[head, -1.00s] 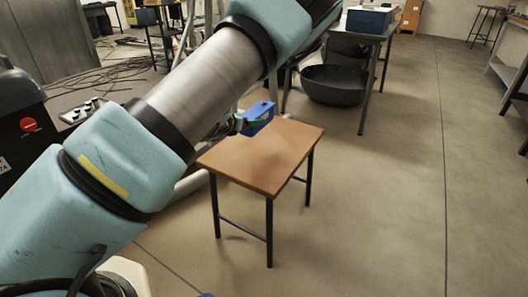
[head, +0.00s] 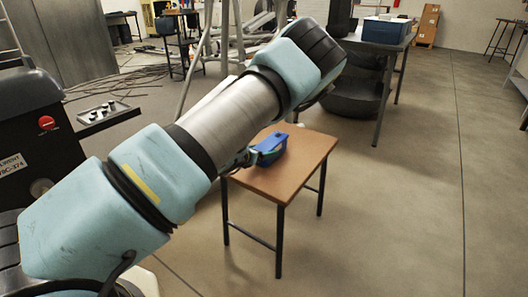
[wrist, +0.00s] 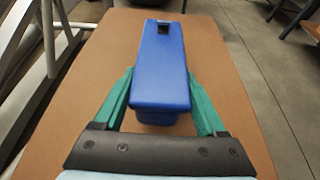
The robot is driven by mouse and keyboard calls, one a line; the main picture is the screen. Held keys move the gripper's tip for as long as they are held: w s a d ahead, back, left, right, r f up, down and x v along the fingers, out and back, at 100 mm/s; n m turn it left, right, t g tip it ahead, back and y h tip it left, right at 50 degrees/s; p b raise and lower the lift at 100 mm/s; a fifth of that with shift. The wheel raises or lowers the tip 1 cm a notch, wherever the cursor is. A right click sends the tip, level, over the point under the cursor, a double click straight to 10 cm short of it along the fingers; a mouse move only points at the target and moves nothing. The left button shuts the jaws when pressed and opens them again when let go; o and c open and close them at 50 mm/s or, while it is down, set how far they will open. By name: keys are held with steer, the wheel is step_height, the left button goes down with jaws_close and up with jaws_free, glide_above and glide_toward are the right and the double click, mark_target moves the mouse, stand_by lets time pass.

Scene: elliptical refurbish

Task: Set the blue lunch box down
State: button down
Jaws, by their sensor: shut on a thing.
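The blue lunch box (head: 270,148) is at the back part of the small brown-topped table (head: 292,172) in the head view. In the wrist view the lunch box (wrist: 160,75) lies lengthwise over the tabletop (wrist: 222,70), its lid up and level. My gripper (wrist: 160,80) has its green fingers along both sides of the box and is shut on it. In the head view my gripper (head: 247,158) is partly hidden behind my arm. The box is on the tabletop or very close above it; I cannot tell whether it touches.
The tabletop around the box is bare. A grey table (head: 368,45) with a blue-and-white box (head: 386,29) stands behind, with a dark round tub (head: 355,100) near it. Metal frame legs (wrist: 48,40) stand left of the small table. The floor on the right is open.

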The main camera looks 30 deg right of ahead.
jaws_free()
steer(key=shift+f, duration=0.1)
